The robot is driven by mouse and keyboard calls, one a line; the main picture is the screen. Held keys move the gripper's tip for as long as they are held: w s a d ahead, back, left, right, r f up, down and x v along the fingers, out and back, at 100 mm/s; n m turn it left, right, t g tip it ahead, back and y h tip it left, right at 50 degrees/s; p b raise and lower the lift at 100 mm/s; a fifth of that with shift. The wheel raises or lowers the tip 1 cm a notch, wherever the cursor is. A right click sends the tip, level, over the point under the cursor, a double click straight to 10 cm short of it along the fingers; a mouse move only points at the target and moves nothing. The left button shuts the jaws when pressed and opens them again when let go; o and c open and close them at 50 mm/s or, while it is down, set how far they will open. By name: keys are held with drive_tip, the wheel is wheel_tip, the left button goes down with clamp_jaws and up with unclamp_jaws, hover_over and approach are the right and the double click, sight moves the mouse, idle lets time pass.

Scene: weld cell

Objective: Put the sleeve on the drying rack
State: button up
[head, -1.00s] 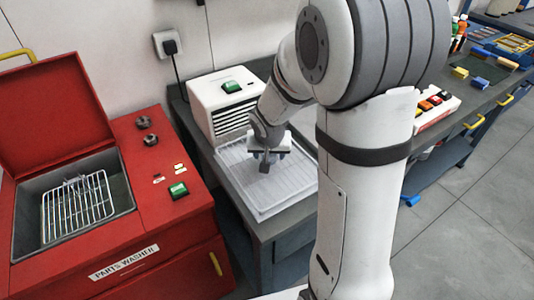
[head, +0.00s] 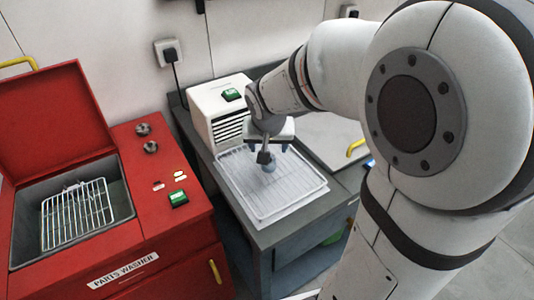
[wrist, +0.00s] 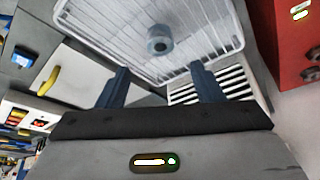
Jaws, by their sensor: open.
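The sleeve (head: 269,166) is a short grey-blue cylinder on the white wire drying rack (head: 300,190). In the wrist view the sleeve (wrist: 159,45) shows its round end and dark bore, and it stands upright on the wires of the rack (wrist: 100,25). My gripper (head: 270,148) is above the sleeve in the head view, partly covering it. In the wrist view the two dark blue fingers of my gripper (wrist: 160,75) are spread apart with nothing between them, and the sleeve lies beyond their tips.
A white slatted box (head: 222,108) with a green switch stands behind the rack. A red parts washer (head: 150,225) with its lid up and a wire basket (head: 75,215) is on the left. My arm blocks much of the right side.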

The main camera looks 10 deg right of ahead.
drive_tip(key=s+r+n+g+y, duration=0.1)
drive_tip(key=s+r+n, duration=0.2)
drive_tip(key=s, duration=1.4)
drive_tip(key=shift+d, duration=0.35)
